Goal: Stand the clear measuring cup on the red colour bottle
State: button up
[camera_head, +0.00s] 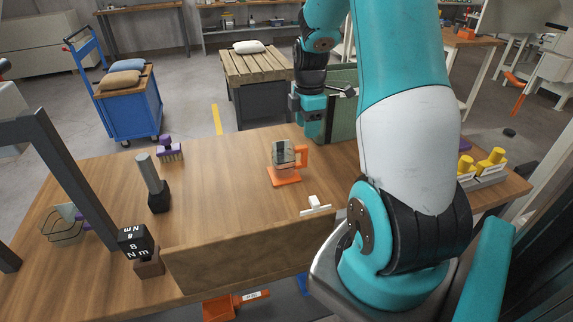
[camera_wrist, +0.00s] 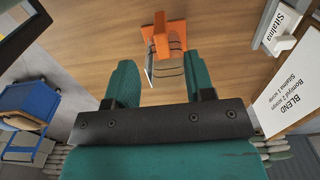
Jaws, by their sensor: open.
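The clear measuring cup (camera_head: 283,153) has an orange handle and stands upright at an orange base piece on the wooden table, in the middle of the head view. In the wrist view the cup (camera_wrist: 166,68) is seen from close by, just past and between the fingertips, with its orange part (camera_wrist: 163,38) beyond. My gripper (camera_wrist: 159,62) is open, with nothing clasped between its green fingers. In the head view its fingers are hard to make out. I cannot make out a red colour bottle in either view.
Yellow-topped items (camera_head: 490,162) stand in a grey holder at the right. A white sign holder (camera_head: 316,206) is near the cup. A dark-handled tool (camera_head: 152,184), a purple brush (camera_head: 169,149) and a black torque block (camera_head: 133,240) are at the left. A recipe card (camera_wrist: 290,85) lies right.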

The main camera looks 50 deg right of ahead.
aim_at(304, 146)
notch_tip(304, 146, down, 4)
jog(key=shift+r, duration=0.25)
jog(key=shift+w+a+f+p, duration=0.15)
jog(key=shift+f+p, duration=0.25)
jog(key=shift+f, duration=0.95)
jog(key=shift+a+f+p, duration=0.1)
jog(key=shift+f+p, duration=0.25)
jog(key=shift+f, duration=1)
grip_shut()
